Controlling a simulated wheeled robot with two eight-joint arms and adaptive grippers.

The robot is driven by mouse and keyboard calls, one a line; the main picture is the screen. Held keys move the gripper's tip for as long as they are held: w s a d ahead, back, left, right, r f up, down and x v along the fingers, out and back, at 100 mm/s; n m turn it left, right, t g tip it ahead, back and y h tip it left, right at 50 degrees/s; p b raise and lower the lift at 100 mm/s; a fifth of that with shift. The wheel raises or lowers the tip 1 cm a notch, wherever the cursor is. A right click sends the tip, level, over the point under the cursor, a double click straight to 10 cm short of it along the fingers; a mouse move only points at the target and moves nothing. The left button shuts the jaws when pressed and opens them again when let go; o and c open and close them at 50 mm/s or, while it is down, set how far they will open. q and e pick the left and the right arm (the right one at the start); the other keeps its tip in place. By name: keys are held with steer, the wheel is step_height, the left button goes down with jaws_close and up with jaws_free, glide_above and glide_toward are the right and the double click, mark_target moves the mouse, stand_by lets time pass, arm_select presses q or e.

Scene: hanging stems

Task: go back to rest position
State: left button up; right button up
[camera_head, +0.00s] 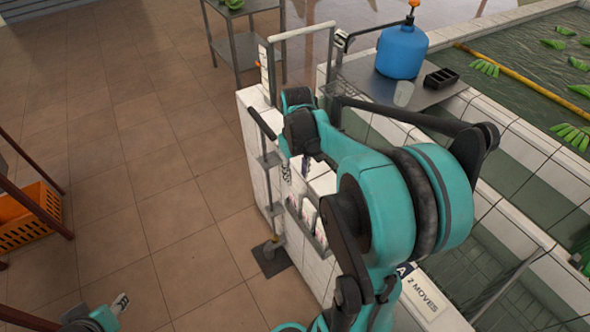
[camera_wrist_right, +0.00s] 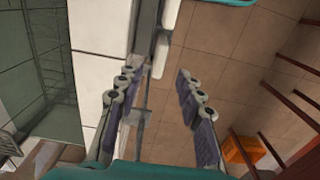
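My right arm reaches up the middle of the head view, above a white tiled wall. My right gripper (camera_wrist_right: 157,75) is open in the right wrist view. Its two padded fingers stand apart, with tiled floor and part of a metal stand showing between them and nothing held. In the head view the gripper (camera_head: 296,168) hangs below the wrist and is mostly hidden against the stand.
The white tiled wall (camera_head: 250,125) and a metal stand (camera_head: 268,160) are close to my right gripper. An orange crate (camera_head: 30,218) is left. Floor between is clear.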

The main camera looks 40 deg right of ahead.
steer(key=shift+r, duration=0.35)
steer(key=shift+a, duration=0.15)
steer(key=s+a+n+t+b, duration=0.1)
steer(key=s+a+t, duration=0.6)
steer(key=a, duration=1.1)
steer(key=shift+s+r+b, duration=0.2)
steer(key=shift+r+b, duration=0.05)
steer(key=shift+b, duration=0.65)
